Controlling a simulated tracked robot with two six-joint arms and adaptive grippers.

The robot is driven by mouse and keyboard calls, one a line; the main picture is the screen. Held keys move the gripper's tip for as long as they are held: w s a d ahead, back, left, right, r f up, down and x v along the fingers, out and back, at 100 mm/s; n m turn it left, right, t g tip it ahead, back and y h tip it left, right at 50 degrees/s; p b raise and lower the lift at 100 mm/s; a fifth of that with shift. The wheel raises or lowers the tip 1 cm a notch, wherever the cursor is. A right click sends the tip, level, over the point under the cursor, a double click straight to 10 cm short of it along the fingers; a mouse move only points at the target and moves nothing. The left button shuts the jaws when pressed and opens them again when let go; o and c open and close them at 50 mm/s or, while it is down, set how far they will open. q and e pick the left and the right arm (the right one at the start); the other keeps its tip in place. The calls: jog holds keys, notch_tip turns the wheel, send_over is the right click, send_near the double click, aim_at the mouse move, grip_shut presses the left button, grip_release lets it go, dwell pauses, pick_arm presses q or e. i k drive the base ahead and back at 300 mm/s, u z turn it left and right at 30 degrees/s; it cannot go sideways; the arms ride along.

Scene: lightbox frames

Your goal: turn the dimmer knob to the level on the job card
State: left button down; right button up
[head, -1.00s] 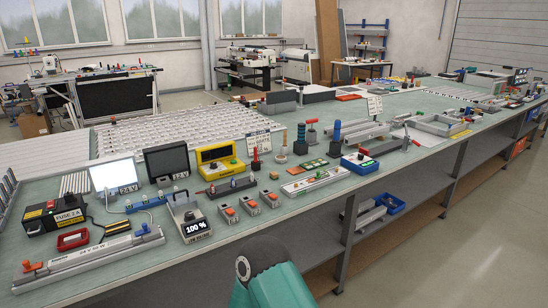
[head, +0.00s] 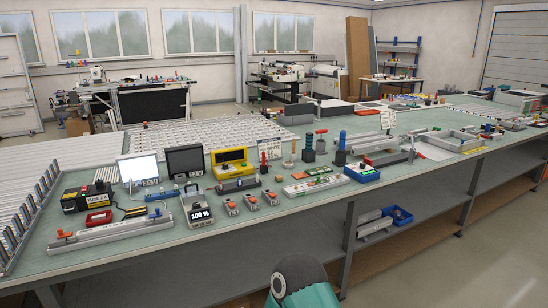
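The dimmer (head: 197,209) is a small grey box on the bench at left of centre in the head view. Its dark display reads 100 %. A small knob-like part (head: 191,189) shows on its upper face, but its setting mark is too small to read. Neither gripper is in view. Only a teal and dark link of my own arm shows at the bottom edge.
A lit white panel (head: 139,168) and a dark panel (head: 185,161) stand behind the dimmer. Several orange-topped switch boxes (head: 251,202) sit to its right. A long grey rail fixture (head: 110,231) lies to its left. The bench front strip (head: 270,225) is clear.

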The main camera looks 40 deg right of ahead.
aim_at(196, 206)
jog(key=z, duration=0.35)
jog(key=i, duration=1.05)
jog(key=z, duration=0.95)
jog(key=i, duration=0.35)
jog(key=z, duration=0.1)
jog(key=k, duration=0.85)
jog(key=z, duration=0.2)
jog(key=i, duration=0.85)
jog(key=u, duration=0.1)
